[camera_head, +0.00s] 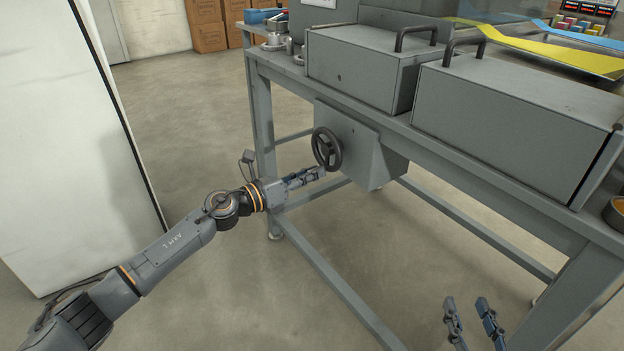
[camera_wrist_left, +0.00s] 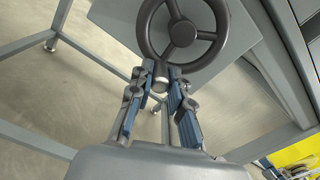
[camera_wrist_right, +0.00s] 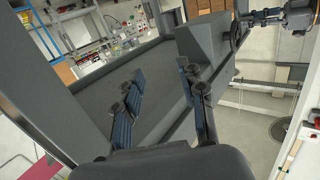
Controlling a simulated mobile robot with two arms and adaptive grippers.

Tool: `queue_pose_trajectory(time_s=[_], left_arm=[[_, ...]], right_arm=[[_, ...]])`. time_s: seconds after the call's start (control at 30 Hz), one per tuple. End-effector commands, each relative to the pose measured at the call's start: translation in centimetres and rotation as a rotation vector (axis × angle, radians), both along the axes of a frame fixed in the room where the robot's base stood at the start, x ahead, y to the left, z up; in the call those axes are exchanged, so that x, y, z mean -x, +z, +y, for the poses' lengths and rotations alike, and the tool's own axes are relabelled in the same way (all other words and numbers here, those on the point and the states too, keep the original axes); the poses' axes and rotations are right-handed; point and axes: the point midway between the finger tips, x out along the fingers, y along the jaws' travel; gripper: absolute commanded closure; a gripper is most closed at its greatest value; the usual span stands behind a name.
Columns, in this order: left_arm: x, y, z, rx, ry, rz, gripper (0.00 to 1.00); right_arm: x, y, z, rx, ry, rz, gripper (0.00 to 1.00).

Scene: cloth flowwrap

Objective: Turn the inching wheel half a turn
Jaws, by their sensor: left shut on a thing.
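The inching wheel (camera_head: 327,149) is a dark three-spoked handwheel on the side of a grey box (camera_head: 360,150) under the bench. It also fills the top of the left wrist view (camera_wrist_left: 182,32). My left gripper (camera_head: 322,172) is at the lower rim of the wheel. In the left wrist view its blue-padded fingers (camera_wrist_left: 161,84) close around the handle knob (camera_wrist_left: 160,84) at the bottom of the rim. My right gripper (camera_head: 467,305) is low at the front right, away from the wheel, with its fingers apart and nothing between them (camera_wrist_right: 160,85).
The grey bench frame (camera_head: 440,203) surrounds the box, with legs and low rails near my left arm. Two grey covers with handles (camera_head: 520,100) sit on top. A white panel (camera_head: 70,150) stands at the left. Open floor (camera_head: 200,110) lies between.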

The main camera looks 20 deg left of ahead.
Motion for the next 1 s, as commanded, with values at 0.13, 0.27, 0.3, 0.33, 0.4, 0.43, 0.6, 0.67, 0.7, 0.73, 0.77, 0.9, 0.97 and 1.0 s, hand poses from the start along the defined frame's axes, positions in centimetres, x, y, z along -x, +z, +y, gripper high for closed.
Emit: queue_pose_trajectory(time_s=[0.13,0.27,0.3,0.33,0.4,0.43,0.6,0.67,0.7,0.73,0.77,0.9,0.97,1.0], left_arm=[[0.0,-0.3,0.1,-0.024,-0.001,-0.012,1.0],[-0.1,-0.3,0.1,-0.031,-0.001,-0.018,1.0],[-0.1,-0.3,0.1,-0.032,-0.001,-0.019,1.0],[-0.1,-0.3,0.1,-0.032,-0.001,-0.019,1.0],[-0.1,-0.3,0.1,-0.032,-0.001,-0.019,1.0],[-0.1,-0.3,0.1,-0.032,-0.001,-0.019,1.0],[-0.1,-0.2,0.1,-0.031,-0.001,-0.018,1.0],[-0.1,-0.2,0.1,-0.031,-0.001,-0.019,0.71],[-0.1,-0.2,0.1,-0.031,-0.001,-0.019,0.63],[-0.1,-0.2,0.1,-0.031,-0.001,-0.019,0.59],[-0.1,-0.2,0.1,-0.03,0.0,-0.02,0.59],[-0.1,-0.1,0.1,-0.03,0.0,-0.02,0.59],[-0.1,-0.1,0.1,-0.03,0.0,-0.02,0.59],[-0.1,-0.1,0.2,-0.029,0.001,-0.021,0.59]], right_arm=[[-0.2,1.0,0.2,-0.015,0.004,-0.058,0.6],[-0.2,1.5,0.3,-0.02,0.005,-0.08,0.6],[-0.2,1.5,0.3,-0.02,0.005,-0.081,0.6],[-0.2,1.5,0.3,-0.022,0.005,-0.082,0.6],[-0.2,1.5,0.3,-0.022,0.005,-0.082,0.6],[-0.2,1.5,0.3,-0.022,0.005,-0.082,0.6],[-0.2,1.5,0.3,-0.021,0.005,-0.081,0.6],[-0.2,1.5,0.3,-0.021,0.005,-0.081,0.6],[-0.2,1.5,0.3,-0.021,0.005,-0.081,0.6],[-0.2,1.5,0.3,-0.021,0.005,-0.081,0.6],[-0.2,1.6,0.3,-0.021,0.005,-0.081,0.6],[-0.2,1.6,0.3,-0.021,0.005,-0.081,0.6],[-0.2,1.6,0.3,-0.021,0.005,-0.081,0.6],[-0.2,1.5,0.3,-0.02,0.005,-0.08,0.6]])
